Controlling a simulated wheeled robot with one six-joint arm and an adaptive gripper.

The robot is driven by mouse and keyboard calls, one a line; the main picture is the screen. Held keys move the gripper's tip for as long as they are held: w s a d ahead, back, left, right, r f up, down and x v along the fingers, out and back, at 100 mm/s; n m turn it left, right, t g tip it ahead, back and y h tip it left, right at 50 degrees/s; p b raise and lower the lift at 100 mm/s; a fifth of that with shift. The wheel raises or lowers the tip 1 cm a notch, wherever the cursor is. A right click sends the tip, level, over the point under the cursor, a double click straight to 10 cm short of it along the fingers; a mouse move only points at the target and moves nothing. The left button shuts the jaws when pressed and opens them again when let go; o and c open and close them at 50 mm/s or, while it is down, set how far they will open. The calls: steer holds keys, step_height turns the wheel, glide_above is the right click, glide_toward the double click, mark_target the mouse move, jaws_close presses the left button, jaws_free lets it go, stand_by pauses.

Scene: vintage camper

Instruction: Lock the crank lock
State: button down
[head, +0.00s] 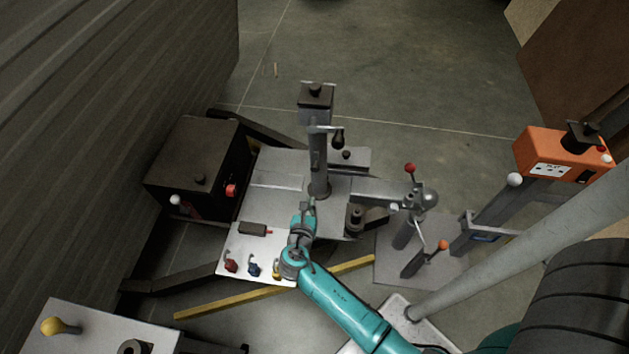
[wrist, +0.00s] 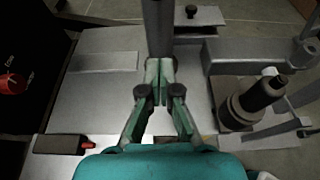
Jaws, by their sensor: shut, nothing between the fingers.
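A grey upright jack post (head: 318,165) rises from the metal hitch plate (head: 275,190). A crank handle (head: 338,138) with a dark hanging grip sits on the post's right side, below the black cap. I cannot tell for sure which part is the crank lock. My gripper (head: 311,203) is low in front of the post, below the crank handle. In the wrist view its teal fingers (wrist: 160,70) come together before the post's lower part (wrist: 158,28), with nothing held. I cannot tell whether they touch the post. The crank is outside the wrist view.
A black box (head: 195,160) with a red knob stands left of the plate. Red, blue and yellow small fittings line the plate's front edge. The ball coupling (head: 428,197) and red-topped lever (head: 410,170) are right. An orange box (head: 560,155) stands far right.

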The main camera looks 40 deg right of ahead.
steer(key=x, duration=1)
steer(key=shift+a+r, duration=0.15)
steer(key=shift+r, duration=1.8)
steer(key=shift+w+r, duration=0.15)
steer(key=shift+r, duration=1.75)
glide_toward(315, 168)
step_height(315, 168, down, 4)
steer(key=s+a, duration=0.1)
steer(key=shift+s+a+f, duration=0.1)
steer(key=shift+f, duration=0.05)
